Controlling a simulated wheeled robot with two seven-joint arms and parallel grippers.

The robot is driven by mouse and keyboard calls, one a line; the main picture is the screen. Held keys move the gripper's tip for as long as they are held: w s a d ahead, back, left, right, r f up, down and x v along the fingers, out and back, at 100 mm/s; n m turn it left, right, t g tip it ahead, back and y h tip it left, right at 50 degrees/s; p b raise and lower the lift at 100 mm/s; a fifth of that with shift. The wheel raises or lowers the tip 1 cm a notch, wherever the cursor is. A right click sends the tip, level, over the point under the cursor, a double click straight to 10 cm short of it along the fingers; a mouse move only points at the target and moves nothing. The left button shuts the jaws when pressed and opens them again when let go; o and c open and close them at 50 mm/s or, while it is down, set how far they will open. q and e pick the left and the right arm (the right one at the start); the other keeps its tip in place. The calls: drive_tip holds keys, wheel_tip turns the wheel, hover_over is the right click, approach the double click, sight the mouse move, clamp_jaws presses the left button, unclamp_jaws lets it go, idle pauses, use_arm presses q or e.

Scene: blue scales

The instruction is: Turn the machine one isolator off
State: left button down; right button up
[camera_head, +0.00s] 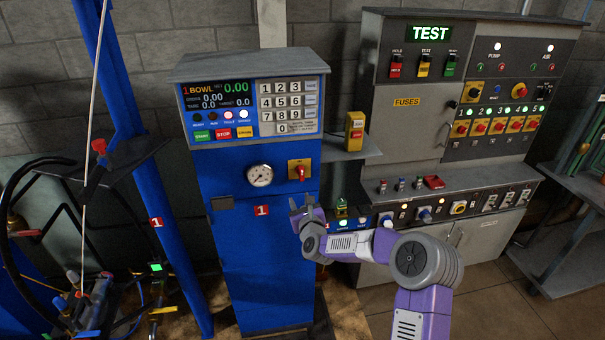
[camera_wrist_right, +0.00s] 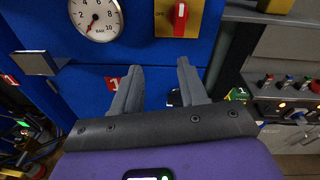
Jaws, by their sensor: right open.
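The machine one isolator (camera_head: 300,170) is a red rotary knob on a yellow plate, on the front of the blue machine (camera_head: 250,280) marked 1. It is right of the round pressure gauge (camera_head: 259,175). In the right wrist view the isolator (camera_wrist_right: 180,18) is at the top, with its red handle upright. My right gripper (camera_head: 306,203) is open and empty, below the isolator and apart from it. Its two grey fingers show in the right wrist view (camera_wrist_right: 160,80), with the blue panel beyond them. My left gripper is not in view.
A small shelf (camera_head: 345,152) with a yellow and red control box (camera_head: 354,130) juts out right of the isolator. A grey test cabinet (camera_head: 410,110) with several switches stands further right. A grey bracket (camera_head: 222,203) sticks out left of my gripper.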

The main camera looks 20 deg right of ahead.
sight(302, 174)
drive_tip(key=shift+w+d+r+m+t+h+p, duration=0.25)
drive_tip(key=shift+w+d+r+m, duration=0.35)
drive_tip(key=shift+w, duration=0.75)
drive_tip(key=shift+w+d+r+m+h+p, duration=0.2)
drive_tip(key=shift+w+d+r+m+p, duration=0.15)
drive_tip(key=shift+w+d+r, duration=0.7)
drive_tip(key=shift+w+d+r+m+t+h+p, duration=0.2)
drive_tip(key=shift+w+d+r+m, duration=0.3)
drive_tip(key=shift+w, duration=1.1)
drive_tip(key=shift+f, duration=0.1)
drive_tip(key=shift+s, duration=0.1)
clamp_jaws()
